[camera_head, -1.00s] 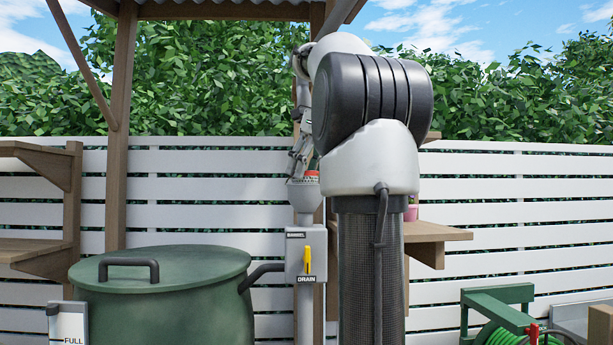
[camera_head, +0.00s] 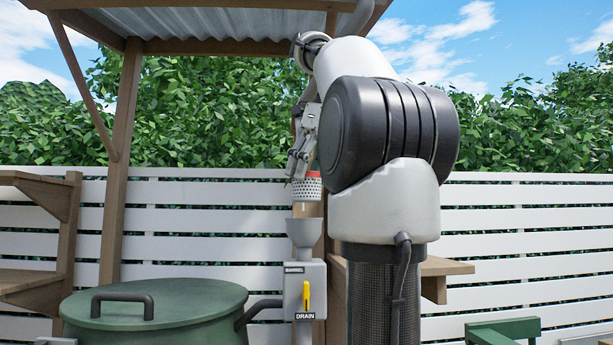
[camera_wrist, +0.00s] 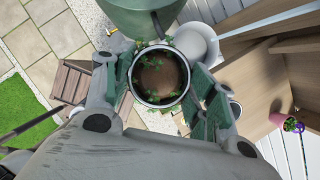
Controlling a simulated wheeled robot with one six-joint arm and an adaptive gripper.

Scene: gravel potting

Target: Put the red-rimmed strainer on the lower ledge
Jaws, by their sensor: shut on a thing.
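The strainer (camera_head: 307,188), a perforated pale cup with a red band at its top, hangs upright in my gripper (camera_head: 301,170), just above the grey funnel (camera_head: 304,234) and apart from it. In the wrist view the strainer (camera_wrist: 158,76) sits between the green-padded fingers of my gripper, which are shut on it; brown matter and green leaves show inside its round rim. A wooden ledge (camera_head: 447,267) shows at the right, partly hidden by my arm. At the left are an upper ledge (camera_head: 42,184) and a lower ledge (camera_head: 28,282).
The green barrel (camera_head: 155,302) with a handled lid stands left of the drain box (camera_head: 304,290) with a yellow lever. A wooden post and slatted fence stand behind. In the wrist view, a pink pot (camera_wrist: 290,124) is at the right by wooden shelves.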

